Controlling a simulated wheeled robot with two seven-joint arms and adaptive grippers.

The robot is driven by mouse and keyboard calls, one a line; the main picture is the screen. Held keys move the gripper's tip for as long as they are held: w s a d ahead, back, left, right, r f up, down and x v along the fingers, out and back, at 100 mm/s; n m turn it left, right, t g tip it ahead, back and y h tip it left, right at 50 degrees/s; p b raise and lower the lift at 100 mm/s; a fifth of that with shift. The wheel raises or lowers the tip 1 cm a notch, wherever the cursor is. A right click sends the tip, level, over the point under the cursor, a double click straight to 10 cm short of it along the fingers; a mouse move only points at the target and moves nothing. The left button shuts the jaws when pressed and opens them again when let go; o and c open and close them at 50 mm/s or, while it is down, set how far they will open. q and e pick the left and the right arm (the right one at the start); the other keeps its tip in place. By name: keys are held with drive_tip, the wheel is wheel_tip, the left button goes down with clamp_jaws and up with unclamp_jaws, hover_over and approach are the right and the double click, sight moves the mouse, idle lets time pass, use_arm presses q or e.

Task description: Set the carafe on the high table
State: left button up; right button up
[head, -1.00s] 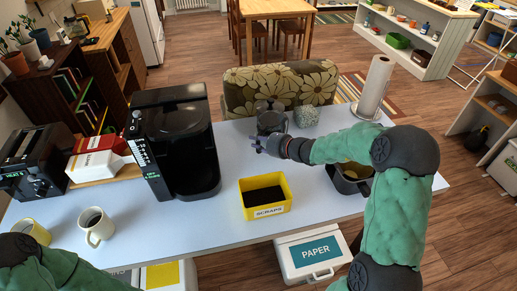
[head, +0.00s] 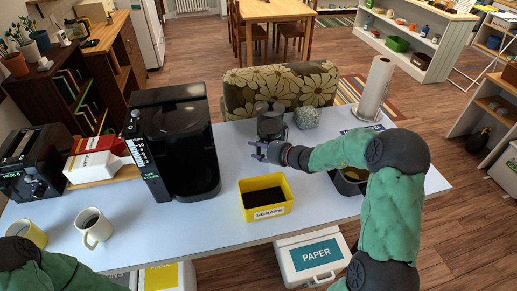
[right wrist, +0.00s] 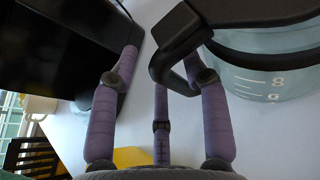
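The carafe (head: 271,125) has dark-looking glass and a black lid, and stands upright on the pale blue-white tabletop (head: 215,228) in front of the flowered chair. In the right wrist view the carafe (right wrist: 268,82) shows clear, bluish glass with white markings and a black handle. My right gripper (head: 260,152) is at the carafe's near side. Its purple fingers (right wrist: 165,85) are spread, with the handle's lower end close to the right finger; contact is unclear. My left gripper is out of view; only its arm shows. I cannot tell which surface is the high table.
A black coffee machine (head: 173,145) stands left of the carafe. A yellow scraps bin (head: 266,212) is in front. A speckled grey block (head: 307,118) is close on the right, and a dark container (head: 348,183) is under my right forearm. A wooden table (head: 272,8) stands far back.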

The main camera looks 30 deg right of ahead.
drive_tip(key=shift+s+d+r, duration=0.1)
drive_tip(key=shift+r, duration=0.15)
drive_tip(key=p+v, duration=0.2)
drive_tip(key=v, duration=0.9)
drive_tip(key=shift+s+p, duration=0.35)
drive_tip(key=shift+d, duration=0.1)
